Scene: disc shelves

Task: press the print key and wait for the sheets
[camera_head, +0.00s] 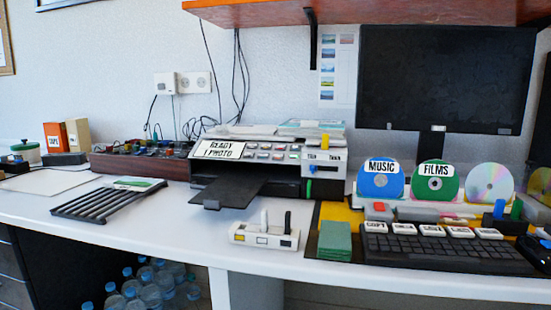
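The printer (310,172) stands on the desk in the middle of the picture. Its display label (217,150) reads "READY 1 PHOTO". Several small keys (272,150) run along its front panel; their markings are too small to read, so I cannot tell which is the print key. A black output tray (230,188) sticks out at the front, and no sheet shows on it. Several white labelled keys (404,229) lie along the back of a black keyboard (440,252) at the right; most labels are unreadable. Neither of my grippers is in view.
A dark slatted rack (108,198) lies left of the tray. A white box (265,237) with two upright pieces and a green block (335,240) stand in front. Discs labelled MUSIC (380,183) and FILMS (436,184) stand below the monitor (445,78). A wooden shelf (400,12) hangs above.

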